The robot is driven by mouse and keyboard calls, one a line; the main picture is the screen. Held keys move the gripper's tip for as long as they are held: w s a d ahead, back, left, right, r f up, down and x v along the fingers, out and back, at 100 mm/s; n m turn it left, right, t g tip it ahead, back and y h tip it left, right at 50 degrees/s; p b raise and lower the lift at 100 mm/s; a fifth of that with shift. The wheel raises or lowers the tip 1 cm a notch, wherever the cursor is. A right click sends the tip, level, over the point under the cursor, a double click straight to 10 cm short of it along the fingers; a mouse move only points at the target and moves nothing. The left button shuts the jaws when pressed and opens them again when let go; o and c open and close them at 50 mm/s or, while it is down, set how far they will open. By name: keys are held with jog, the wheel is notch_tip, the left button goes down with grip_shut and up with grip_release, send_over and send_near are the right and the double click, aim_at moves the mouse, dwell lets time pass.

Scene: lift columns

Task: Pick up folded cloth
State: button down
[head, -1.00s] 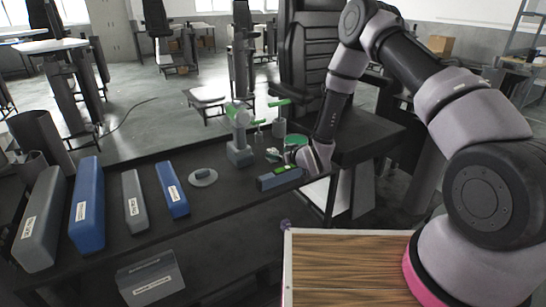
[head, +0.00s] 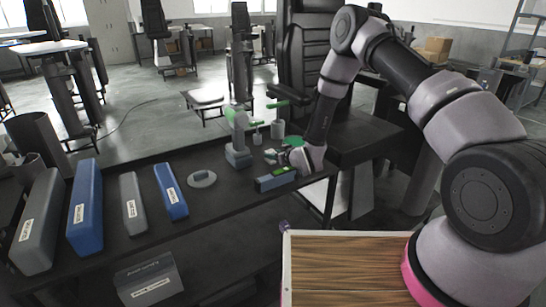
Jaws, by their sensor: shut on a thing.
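My gripper (head: 287,157) is at the right part of the dark workbench, at the end of my arm reaching down from the right. It is shut on a small green thing (head: 270,155), which looks like the folded cloth. The thing is small and partly hidden by the fingers, so its folds cannot be made out. I cannot tell whether it touches the bench top.
A grey-green upright device (head: 238,140) stands just left of my gripper. A round grey disc (head: 202,179) and several long blue and grey labelled boxes (head: 86,205) lie further left. A green-topped cylinder (head: 278,128) stands behind. A wood-topped surface (head: 345,265) is in front.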

notch_tip(320, 180, up, 10)
dwell(0.5)
jog(key=c, duration=0.9)
grip_release()
jog(key=c, duration=0.6)
